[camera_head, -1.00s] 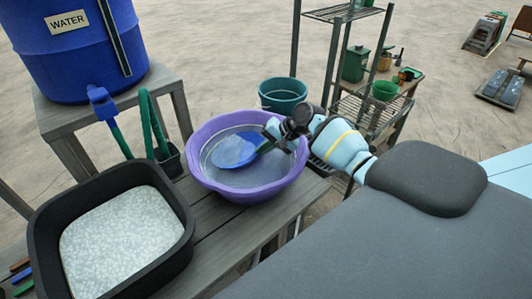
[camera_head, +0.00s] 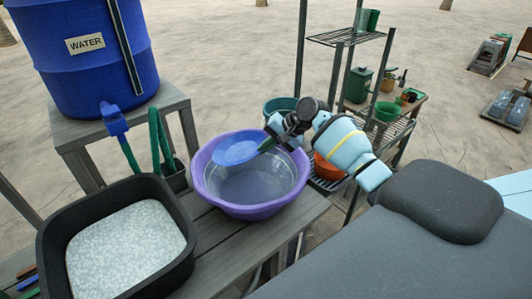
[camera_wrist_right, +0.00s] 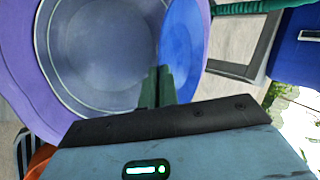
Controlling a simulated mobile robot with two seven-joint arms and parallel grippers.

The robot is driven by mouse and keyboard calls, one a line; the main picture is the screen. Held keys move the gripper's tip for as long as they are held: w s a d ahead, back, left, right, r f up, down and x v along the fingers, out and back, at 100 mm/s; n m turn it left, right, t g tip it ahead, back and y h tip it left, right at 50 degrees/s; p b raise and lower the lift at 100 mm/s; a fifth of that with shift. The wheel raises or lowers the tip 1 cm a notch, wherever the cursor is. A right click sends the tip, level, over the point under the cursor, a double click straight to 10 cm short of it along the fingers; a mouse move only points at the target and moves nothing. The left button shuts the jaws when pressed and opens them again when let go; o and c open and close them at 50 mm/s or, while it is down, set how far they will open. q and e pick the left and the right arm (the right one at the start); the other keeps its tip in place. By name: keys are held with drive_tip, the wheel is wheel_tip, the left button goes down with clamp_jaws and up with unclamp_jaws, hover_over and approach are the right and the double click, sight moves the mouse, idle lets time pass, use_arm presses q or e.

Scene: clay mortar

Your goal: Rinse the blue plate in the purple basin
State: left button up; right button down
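The blue plate (camera_head: 237,150) is at the far side of the purple basin (camera_head: 207,184), above the water (camera_head: 250,184). My right gripper (camera_head: 268,145) is shut on the plate's right edge and comes in over the basin's right rim. In the right wrist view the fingers (camera_wrist_right: 158,88) pinch the blue plate (camera_wrist_right: 182,45), with the purple basin (camera_wrist_right: 45,100) to the left and below it. Clear-looking water or a grey basin bottom shows beneath. My left gripper is not in view.
A black tub (camera_head: 185,262) of white pellets stands left of the basin on the grey bench (camera_head: 235,238). A blue water barrel (camera_head: 88,65) with a tap (camera_head: 114,122) is behind. A metal shelf (camera_head: 345,38) with pots stands behind my right arm.

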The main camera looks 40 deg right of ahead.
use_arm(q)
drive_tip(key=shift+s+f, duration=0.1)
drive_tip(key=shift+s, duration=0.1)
use_arm(e)
wheel_tip(320, 180, up, 4)
drive_tip(key=shift+f, duration=0.1)
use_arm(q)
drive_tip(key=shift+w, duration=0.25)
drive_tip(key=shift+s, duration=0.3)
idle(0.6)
